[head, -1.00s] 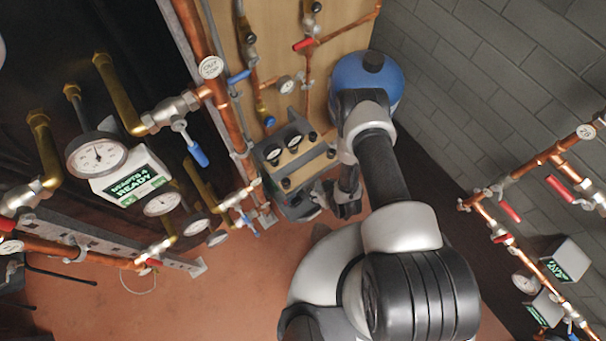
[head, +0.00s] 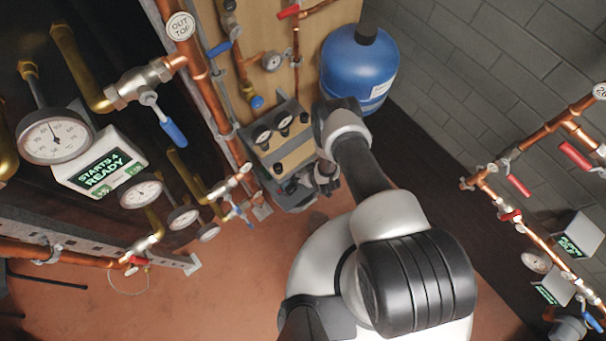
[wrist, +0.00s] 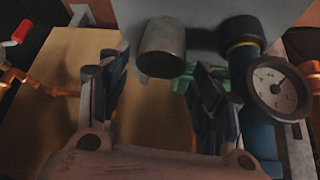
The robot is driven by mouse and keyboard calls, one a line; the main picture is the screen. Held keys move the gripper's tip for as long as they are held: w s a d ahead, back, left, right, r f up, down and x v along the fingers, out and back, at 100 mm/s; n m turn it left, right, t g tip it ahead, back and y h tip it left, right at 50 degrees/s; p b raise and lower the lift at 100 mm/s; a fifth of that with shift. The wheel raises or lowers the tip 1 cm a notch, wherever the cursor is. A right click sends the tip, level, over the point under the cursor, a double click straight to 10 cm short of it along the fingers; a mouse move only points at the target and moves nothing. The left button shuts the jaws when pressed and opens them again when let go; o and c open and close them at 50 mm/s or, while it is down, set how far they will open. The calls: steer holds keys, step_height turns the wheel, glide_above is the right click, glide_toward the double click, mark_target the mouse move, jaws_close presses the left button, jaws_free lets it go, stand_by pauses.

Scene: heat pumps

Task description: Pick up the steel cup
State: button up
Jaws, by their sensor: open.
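The steel cup (wrist: 161,50) is a dull grey cylinder near the top middle of the wrist view. It appears tilted, with its round end toward the camera, against a grey surface. My gripper (wrist: 161,70) is open, with one dark finger on each side below the cup. The cup shows between and beyond the fingertips, and I see no contact. In the head view my gripper (head: 326,178) is at the right side of the grey gauge unit (head: 280,140). I cannot make out the cup there.
A round gauge (wrist: 273,88) and a dark cylinder with a brass-coloured band (wrist: 241,42) are close right of my gripper in the wrist view. A blue tank (head: 358,70) stands behind my arm. Copper pipes with valves (head: 215,110) run at left, others (head: 520,225) at right.

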steer(key=b+x, duration=0.1)
steer(key=x, duration=0.2)
steer(key=shift+s+f, duration=0.15)
steer(key=shift+c, duration=0.3)
steer(key=c, duration=0.8)
steer(key=shift+r, duration=0.2)
